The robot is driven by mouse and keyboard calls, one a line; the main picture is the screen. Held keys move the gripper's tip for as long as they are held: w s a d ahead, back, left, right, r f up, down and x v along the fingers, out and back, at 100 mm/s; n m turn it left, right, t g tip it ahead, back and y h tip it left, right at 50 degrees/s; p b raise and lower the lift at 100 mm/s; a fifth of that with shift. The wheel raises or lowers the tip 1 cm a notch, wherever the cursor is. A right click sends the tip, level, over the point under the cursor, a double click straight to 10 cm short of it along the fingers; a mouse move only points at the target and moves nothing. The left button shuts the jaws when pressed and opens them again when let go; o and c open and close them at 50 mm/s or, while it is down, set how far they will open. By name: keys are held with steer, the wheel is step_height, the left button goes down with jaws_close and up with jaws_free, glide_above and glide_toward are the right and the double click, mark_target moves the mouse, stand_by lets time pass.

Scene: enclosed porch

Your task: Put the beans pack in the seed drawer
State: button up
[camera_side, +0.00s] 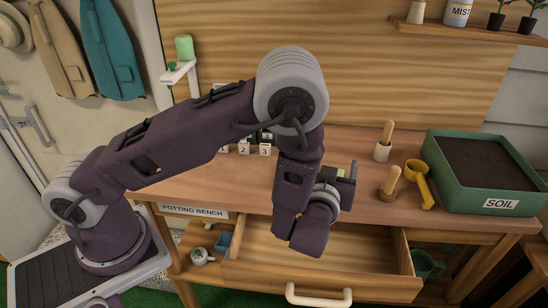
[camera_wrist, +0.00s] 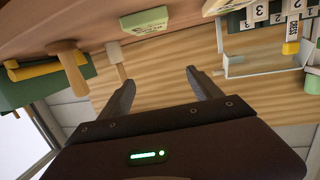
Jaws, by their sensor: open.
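A small pale green pack (camera_wrist: 145,20) lies on the bench top in the wrist view. Its dark lettering is too small to read, so I cannot tell whether it is the beans pack.
A green soil box (camera_side: 470,196), a yellow scoop (camera_side: 420,180) and two wooden-handled tools (camera_side: 388,185) (camera_side: 383,148) stand at the bench's right. Numbered blocks (camera_side: 250,149) stand behind my arm. A shelf (camera_side: 470,30) hangs above.

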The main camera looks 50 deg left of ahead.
steer(key=s+d+r+m+g+h, duration=0.1)
steer(key=s+d+r+g+h, duration=0.1)
steer(key=s+r+h, duration=0.45)
steer(key=s+d+r+m+g+h, duration=0.15)
steer(key=r+h, duration=0.25)
steer(key=r, duration=0.6)
steer(key=s+a+m+g, duration=0.2)
steer(key=s+a, duration=0.1)
steer(key=s, duration=0.8)
steer(key=s+a+m+g+y, duration=0.1)
steer(key=s+a, duration=0.3)
steer(key=s, duration=0.8)
steer(key=shift+s+a+m+g, duration=0.15)
steer(key=shift+a+m+g, duration=0.1)
steer(key=shift+m+g, duration=0.4)
steer(key=shift+o, duration=0.5)
steer(key=shift+y, duration=0.25)
